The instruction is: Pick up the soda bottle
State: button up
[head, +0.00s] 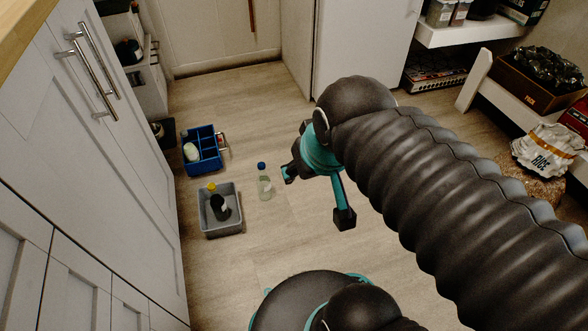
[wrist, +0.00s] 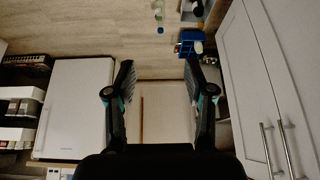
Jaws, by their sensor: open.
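Two bottles are in the head view, and I cannot tell for sure which is the soda bottle. A clear, pale green bottle with a blue cap (head: 264,186) stands on the floor left of my gripper (head: 316,195). A dark bottle with a yellow cap (head: 220,207) is inside a grey bin (head: 207,232). My gripper is open and empty, apart from both bottles, with its fingers spread. In the wrist view, my gripper (wrist: 160,80) frames bare floor and a pale door; the clear bottle (wrist: 159,13) shows at the top edge, beyond the fingertips.
A blue caddy (head: 207,157) holding a white item stands behind the grey bin. White cabinets (head: 100,170) line the left. The floor around the clear bottle is mostly free.

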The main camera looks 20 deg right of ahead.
aim_at(263, 183)
jog(key=k, duration=0.5)
jog(key=z, duration=1.45)
jog(key=i, duration=2.3)
jog(key=u, duration=4.25)
